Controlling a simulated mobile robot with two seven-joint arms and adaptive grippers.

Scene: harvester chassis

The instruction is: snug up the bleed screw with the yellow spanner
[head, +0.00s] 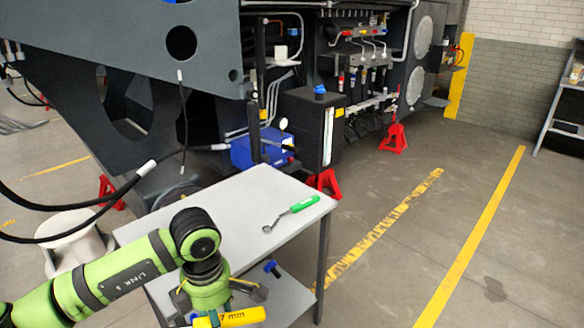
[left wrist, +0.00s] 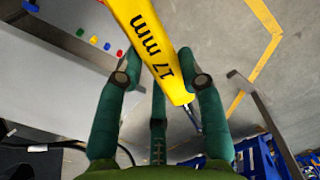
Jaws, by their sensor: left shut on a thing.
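The yellow spanner (left wrist: 150,40), marked 17 mm, is held between the green fingers of my left gripper (left wrist: 160,68) in the left wrist view. Its upper end runs out of that picture. In the head view the yellow spanner (head: 240,318) shows at the bottom edge, under my left gripper (head: 222,297), beside the grey table. The bleed screw cannot be made out in either view. My right gripper is not in view.
A green-handled spanner (head: 300,205) lies on the grey table (head: 230,195). A blue item (head: 271,267) sits on its lower shelf. The dark chassis (head: 180,85) stands behind, with red stands (head: 394,138) by it. Floor to the right is clear. Blue crates (left wrist: 258,158) show in the wrist view.

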